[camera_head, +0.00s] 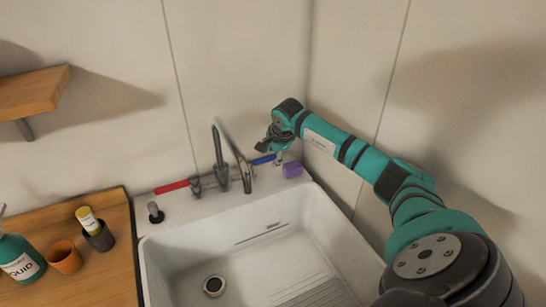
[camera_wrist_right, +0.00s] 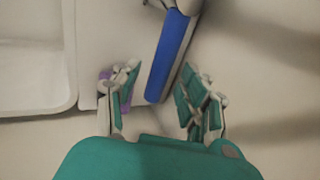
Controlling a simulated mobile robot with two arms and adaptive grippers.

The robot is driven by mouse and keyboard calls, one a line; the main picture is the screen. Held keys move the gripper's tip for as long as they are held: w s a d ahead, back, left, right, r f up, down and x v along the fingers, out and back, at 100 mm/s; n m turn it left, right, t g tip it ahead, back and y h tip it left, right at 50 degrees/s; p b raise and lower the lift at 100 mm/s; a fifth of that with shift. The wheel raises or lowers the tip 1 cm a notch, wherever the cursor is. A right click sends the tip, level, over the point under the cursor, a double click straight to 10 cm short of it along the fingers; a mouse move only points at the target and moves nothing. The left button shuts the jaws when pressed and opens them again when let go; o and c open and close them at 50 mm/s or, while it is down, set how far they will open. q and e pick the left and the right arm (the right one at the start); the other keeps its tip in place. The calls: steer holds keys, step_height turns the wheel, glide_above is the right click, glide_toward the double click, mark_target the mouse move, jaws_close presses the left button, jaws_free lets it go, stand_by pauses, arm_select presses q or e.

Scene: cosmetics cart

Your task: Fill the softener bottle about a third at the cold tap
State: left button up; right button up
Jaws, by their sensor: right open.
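The tap (camera_head: 240,168) stands at the back of the sink, with a red lever (camera_head: 172,187) on its left and a blue lever (camera_head: 262,160) on its right. My right gripper (camera_head: 268,147) is open right at the blue lever. In the right wrist view, the blue lever (camera_wrist_right: 166,58) reaches down between the spread fingers of the gripper (camera_wrist_right: 156,88), with gaps on both sides. I cannot make out a softener bottle for certain. A teal bottle (camera_head: 20,260) with a partly cut-off label stands on the counter at the left. My left gripper is not in view.
The white sink (camera_head: 335,232) has a drain (camera_head: 214,286) and looks empty. A purple block (camera_head: 292,169) sits on its back right rim. On the wooden counter (camera_head: 95,270) stand an orange cup (camera_head: 65,257) and a dark holder (camera_head: 101,238). A shelf (camera_head: 35,92) hangs above.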

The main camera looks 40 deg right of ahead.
steer(key=shift+a, duration=0.1)
steer(key=shift+c, duration=0.5)
jaws_close()
